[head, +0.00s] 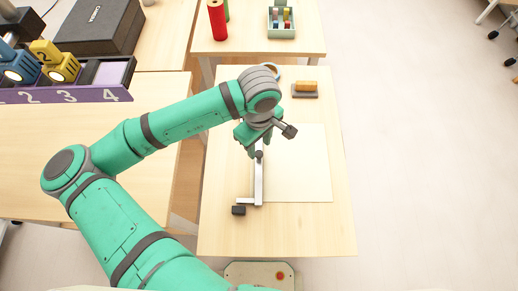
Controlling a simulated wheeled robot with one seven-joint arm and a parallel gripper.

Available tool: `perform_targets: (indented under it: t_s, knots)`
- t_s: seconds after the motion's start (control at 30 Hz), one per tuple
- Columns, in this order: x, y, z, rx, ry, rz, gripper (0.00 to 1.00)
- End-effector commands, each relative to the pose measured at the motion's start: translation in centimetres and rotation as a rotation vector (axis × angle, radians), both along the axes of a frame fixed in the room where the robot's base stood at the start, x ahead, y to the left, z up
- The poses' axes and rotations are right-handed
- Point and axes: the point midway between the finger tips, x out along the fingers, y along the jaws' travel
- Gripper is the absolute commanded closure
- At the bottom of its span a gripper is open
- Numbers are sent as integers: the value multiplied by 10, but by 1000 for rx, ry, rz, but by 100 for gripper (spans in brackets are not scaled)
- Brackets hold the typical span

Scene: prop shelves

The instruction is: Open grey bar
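The grey bar (259,182) lies along the left edge of a flat cream board (300,175) on the light wooden table. Its near end turns left in a short arm that reaches a dark block (238,210). A dark round piece shows at the bar's far end. My gripper (258,150) points down over that far end, well away from the dark block. Its fingers are small and partly hidden by the wrist, so I cannot tell if they are open or touch the bar.
A small wooden block on a dark base (305,90) and a partly hidden round item stand at the table's far end. A green box (281,22) and red cylinder (217,20) are on the table behind. A purple numbered rack (70,94) is at left.

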Motion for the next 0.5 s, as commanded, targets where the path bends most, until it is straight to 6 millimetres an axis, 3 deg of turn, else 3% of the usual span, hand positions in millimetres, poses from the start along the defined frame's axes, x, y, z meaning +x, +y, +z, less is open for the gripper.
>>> perform_targets:
  t_s: [0.2,0.5]
  knots:
    - [0,0,-30,-1,1,1,60]
    - [0,0,-42,-1,-1,0,60]
